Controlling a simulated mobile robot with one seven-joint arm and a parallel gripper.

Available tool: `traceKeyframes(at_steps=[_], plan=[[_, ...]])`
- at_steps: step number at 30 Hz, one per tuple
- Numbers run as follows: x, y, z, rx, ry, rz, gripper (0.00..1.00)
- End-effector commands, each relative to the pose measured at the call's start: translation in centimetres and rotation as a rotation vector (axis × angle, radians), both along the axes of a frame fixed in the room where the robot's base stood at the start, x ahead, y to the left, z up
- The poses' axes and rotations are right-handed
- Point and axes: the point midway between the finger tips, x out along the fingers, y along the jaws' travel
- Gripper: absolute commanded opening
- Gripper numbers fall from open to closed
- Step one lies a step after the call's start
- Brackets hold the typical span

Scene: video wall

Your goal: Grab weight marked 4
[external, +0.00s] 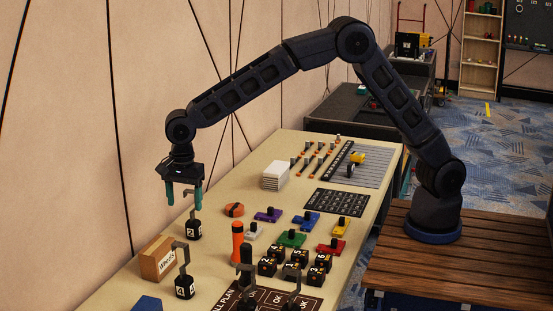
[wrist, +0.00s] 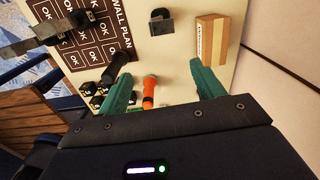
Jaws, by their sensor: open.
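The weight marked 4 (external: 185,289) is a small black block with a tall grey hook, standing upright on the near left of the table beside the wooden box. A similar hooked black weight stands by the box at the top of the wrist view (wrist: 160,24); its number is not legible there. Another hooked weight, apparently marked 2 (external: 195,230), stands farther back. My gripper (external: 184,203) has two teal fingers pointing down, apart and empty, above the table's left side. In the wrist view, nothing is held between the fingers (wrist: 160,72).
The wooden box marked Wheels (external: 157,259) stands beside the weight marked 4. An orange cylinder (external: 237,241) stands to the right, near several numbered black cubes (external: 291,271). More dark hooked pieces (external: 294,303) stand on the brown WALL PLAN board (external: 228,300). The wall lies close on the left.

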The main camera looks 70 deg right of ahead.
Motion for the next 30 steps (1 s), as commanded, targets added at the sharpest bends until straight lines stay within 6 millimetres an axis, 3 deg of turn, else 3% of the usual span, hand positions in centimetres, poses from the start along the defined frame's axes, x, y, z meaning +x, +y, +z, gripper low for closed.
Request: traceKeyframes(at_steps=[3,7,13,21,30], plan=[[0.2,2.1,-2.0,-0.008,0.009,-0.043,0.67],[0.3,3.0,-2.9,-0.012,0.013,-0.069,0.67],[0.3,3.0,-4.5,-0.014,0.015,-0.074,0.67],[0.3,3.1,-8.1,-0.013,0.015,-0.072,0.67],[0.7,3.1,-10.3,-0.013,0.015,-0.072,0.67]])
